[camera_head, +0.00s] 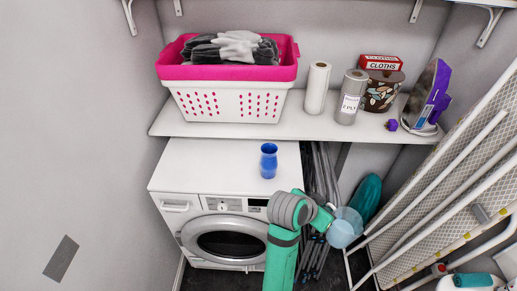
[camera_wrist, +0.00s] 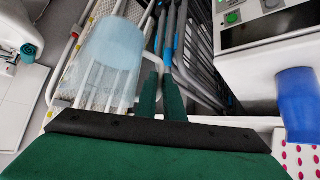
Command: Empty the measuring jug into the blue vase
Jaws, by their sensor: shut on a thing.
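The measuring jug (camera_head: 341,234) is pale blue and translucent. My gripper (camera_head: 328,217) is shut on it at its side, holding it in the air to the right of the dryer. In the wrist view the jug (camera_wrist: 108,58) is left of my green fingers (camera_wrist: 160,98); the exact grip spot is hard to make out. I cannot tell what is in the jug. The blue vase (camera_head: 269,161) stands upright on the white dryer top, up and left of my gripper and apart from it. It also shows at the right edge of the wrist view (camera_wrist: 298,110).
The dryer (camera_head: 190,165) has clear top around the vase. A shelf (camera_head: 235,130) above it holds a pink-and-white basket (camera_head: 228,103), rolls, a cloths box (camera_head: 380,62) and an iron (camera_head: 428,95). Folded racks (camera_head: 318,175) and an ironing board (camera_head: 450,170) flank the jug.

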